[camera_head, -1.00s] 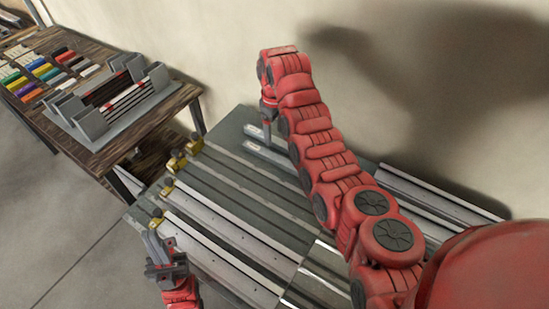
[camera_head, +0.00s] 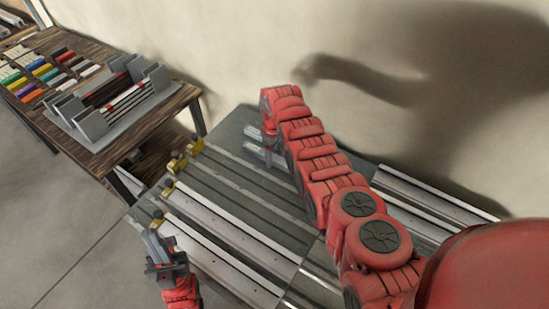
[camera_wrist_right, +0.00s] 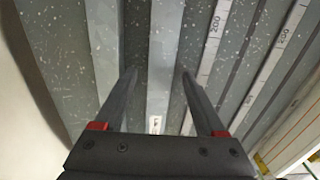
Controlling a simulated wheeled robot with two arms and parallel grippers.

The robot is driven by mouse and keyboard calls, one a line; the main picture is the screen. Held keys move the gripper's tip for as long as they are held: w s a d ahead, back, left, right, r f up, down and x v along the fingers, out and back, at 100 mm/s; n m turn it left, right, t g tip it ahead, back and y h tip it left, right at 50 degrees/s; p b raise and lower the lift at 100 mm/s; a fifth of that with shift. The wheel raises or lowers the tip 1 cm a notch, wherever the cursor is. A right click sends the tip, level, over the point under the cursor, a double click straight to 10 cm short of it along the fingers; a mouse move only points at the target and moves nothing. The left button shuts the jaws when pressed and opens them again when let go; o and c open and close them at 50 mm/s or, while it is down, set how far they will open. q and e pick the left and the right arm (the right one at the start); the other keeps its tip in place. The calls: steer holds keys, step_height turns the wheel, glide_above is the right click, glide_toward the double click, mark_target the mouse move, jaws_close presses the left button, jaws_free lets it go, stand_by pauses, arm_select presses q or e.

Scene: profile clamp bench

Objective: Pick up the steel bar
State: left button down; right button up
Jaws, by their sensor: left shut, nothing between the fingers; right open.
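Several long grey metal bars or profiles lie side by side on the bench; I cannot tell for sure which is the steel bar. My right gripper (camera_wrist_right: 158,76) is open, pointing down. In the right wrist view, a plain light grey bar (camera_wrist_right: 163,45) runs lengthwise between its two dark fingers. Whether the fingers touch it is unclear. In the head view, that gripper (camera_head: 269,148) is beside short visible ends of bars (camera_head: 254,133) near the wall, partly hidden by my arm. My left gripper (camera_head: 151,240) is shut and empty near the bench's front left edge.
Yellow clamps (camera_head: 166,188) stand at the left ends of long profiles (camera_head: 232,235) on the grey bench (camera_head: 235,122). Scaled strips (camera_wrist_right: 212,40) lie beside the bar. A wooden table (camera_head: 140,145) at left carries a bar rack (camera_head: 92,122) and coloured blocks. The wall is close behind.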

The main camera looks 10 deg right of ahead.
steer(key=shift+f, duration=0.35)
jaws_close()
stand_by(0.3)
